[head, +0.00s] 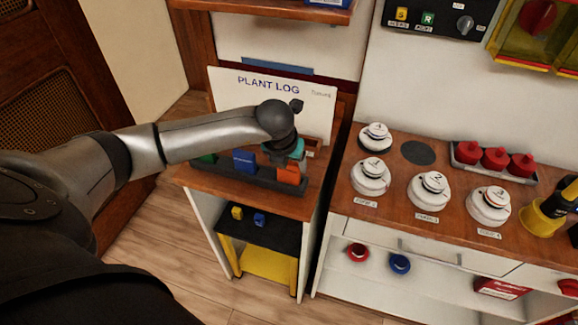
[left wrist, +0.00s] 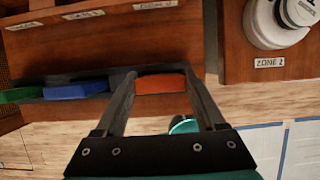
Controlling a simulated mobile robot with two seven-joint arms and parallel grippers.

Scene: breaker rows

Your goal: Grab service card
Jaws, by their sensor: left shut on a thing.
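A dark rack (head: 232,172) on the wooden top of a small cabinet holds a green card (head: 208,158), a blue card (head: 244,160) and an orange card (head: 289,174). I cannot read which one is the service card. My left gripper (head: 284,163) reaches down over the right end of the rack. In the left wrist view its two fingers (left wrist: 160,76) close on the sides of the orange card (left wrist: 160,83). The card appears still in the rack; its lower part is hidden. My right gripper is not in view.
A white "PLANT LOG" board (head: 232,98) stands behind the rack. Right of it, a wooden counter (head: 395,200) carries white numbered knobs (head: 432,190) and a tray of red pieces (head: 494,160). A lower black shelf (head: 270,236) holds small yellow and blue items.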

